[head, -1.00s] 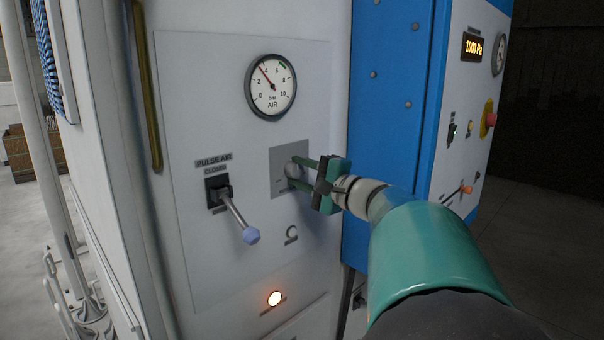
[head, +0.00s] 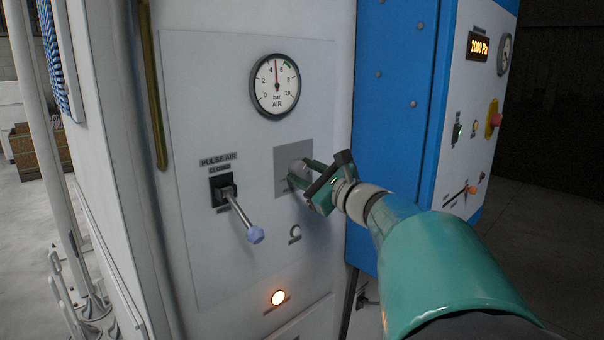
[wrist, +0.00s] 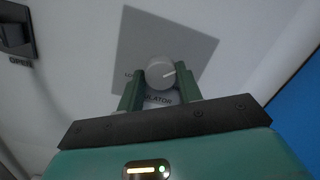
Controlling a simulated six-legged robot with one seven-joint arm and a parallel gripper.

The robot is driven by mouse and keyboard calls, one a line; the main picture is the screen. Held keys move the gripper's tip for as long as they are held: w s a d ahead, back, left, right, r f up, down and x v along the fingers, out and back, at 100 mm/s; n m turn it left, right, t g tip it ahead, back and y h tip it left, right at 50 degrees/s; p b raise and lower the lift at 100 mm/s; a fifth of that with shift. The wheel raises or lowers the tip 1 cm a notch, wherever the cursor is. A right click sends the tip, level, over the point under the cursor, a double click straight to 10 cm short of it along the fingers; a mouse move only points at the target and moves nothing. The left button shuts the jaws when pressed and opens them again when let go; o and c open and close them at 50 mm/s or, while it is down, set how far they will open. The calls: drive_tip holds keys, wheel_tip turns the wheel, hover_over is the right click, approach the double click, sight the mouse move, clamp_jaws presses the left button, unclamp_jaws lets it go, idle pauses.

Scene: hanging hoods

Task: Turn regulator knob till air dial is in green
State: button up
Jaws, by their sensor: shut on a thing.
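The round air dial (head: 275,87) is on the white panel in the head view. Its needle points almost straight up, near 5 bar, left of the green mark by the 6. The grey regulator knob (head: 295,168) is on a grey square plate below the dial. In the wrist view the knob (wrist: 160,72) has a white line pointing right and slightly up. My gripper (head: 300,175) is shut on the knob, with one green finger on each side; it also shows in the wrist view (wrist: 161,88). The gripper looks tilted in the head view.
The pulse air lever (head: 243,220) sticks out left of the knob. A small white button (head: 295,233) and a lit orange lamp (head: 278,298) are below. A blue cabinet side (head: 393,130) and another control panel stand to the right.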

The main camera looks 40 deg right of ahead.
drive_tip(key=shift+s+m, duration=0.1)
drive_tip(key=shift+m, duration=0.5)
drive_tip(key=o, duration=0.9)
drive_tip(key=shift+o, duration=0.5)
drive_tip(key=s+f, duration=0.1)
drive_tip(key=s, duration=1.2)
drive_tip(key=shift+s+f, duration=0.3)
drive_tip(key=shift+d, duration=0.1)
